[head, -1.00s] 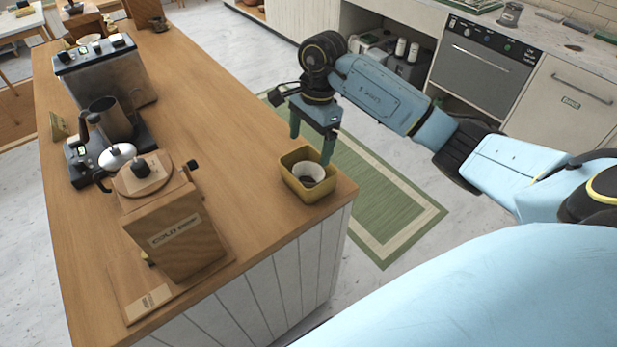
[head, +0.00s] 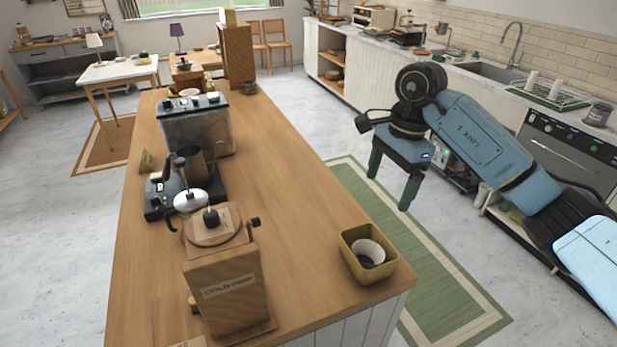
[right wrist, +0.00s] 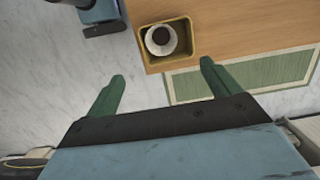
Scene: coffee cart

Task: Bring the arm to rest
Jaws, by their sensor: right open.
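My right gripper (head: 392,184) is at the right of the wooden counter in the head view, above the floor and the green rug. Its two green fingers are apart and nothing is between them. In the right wrist view the open fingers (right wrist: 162,85) point towards the counter edge. A yellow bin (head: 368,279) stands at the counter's near right corner, with a white cup-like item (head: 370,250) holding something dark in it. The bin also shows in the right wrist view (right wrist: 183,64), beyond the fingertips and apart from them. My left gripper is not in view.
The counter (head: 290,215) carries a wooden grinder (head: 225,285), a scale with a kettle (head: 186,190) and a metal machine (head: 195,128). A green rug (head: 450,295) lies on the floor at right. Kitchen cabinets with a sink (head: 480,68) run along the back right.

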